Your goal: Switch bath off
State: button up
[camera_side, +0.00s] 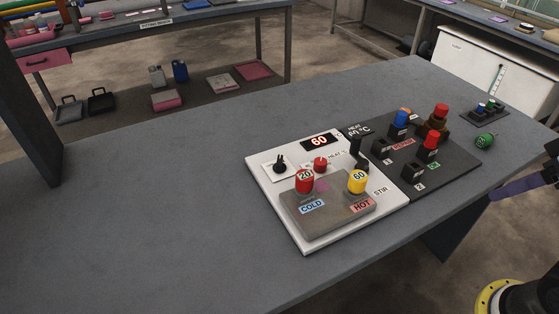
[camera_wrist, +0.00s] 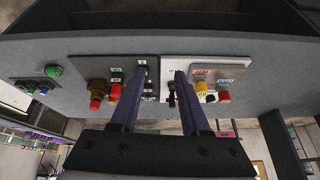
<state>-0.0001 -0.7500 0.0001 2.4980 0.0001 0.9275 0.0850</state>
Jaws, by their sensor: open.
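The white bath unit (camera_side: 268,200) lies on the grey bench, with a lit red "60" display (camera_side: 319,141). A small black switch or knob (camera_side: 280,165) sits on its plate near the left edge, and a red knob (camera_side: 320,164) is beside it. A taller black control (camera_side: 356,147) stands near the right edge; its setting is unclear. A grey block on the unit holds a red "20" cap (camera_side: 305,181) by COLD and a yellow "60" cap (camera_side: 357,181) by HOT. My gripper (camera_wrist: 160,71) is open and empty in the wrist view, its purple fingers apart over the bench; contact cannot be judged.
A dark panel (camera_side: 452,174) with red-, blue- and black-topped parts adjoins the unit's right side. A green cylinder (camera_side: 484,141) and a small black box (camera_side: 484,113) lie farther right. The bench's left half (camera_side: 150,210) is clear.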

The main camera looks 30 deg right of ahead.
jog(key=w+a+r+m, duration=0.1)
jog(key=w+r+m, duration=0.3)
jog(key=w+r, duration=0.6)
jog(key=w+a+r+m+g, duration=0.1)
jog(key=w+a+r+m, duration=0.15)
jog(key=w+r, duration=0.35)
jog(key=g, duration=0.4)
send_over(279, 160)
jog(key=shift+n, duration=0.25)
notch_tip(279, 160, down, 22)
jog(key=shift+r, duration=0.1)
jog(key=shift+f, duration=4.8)
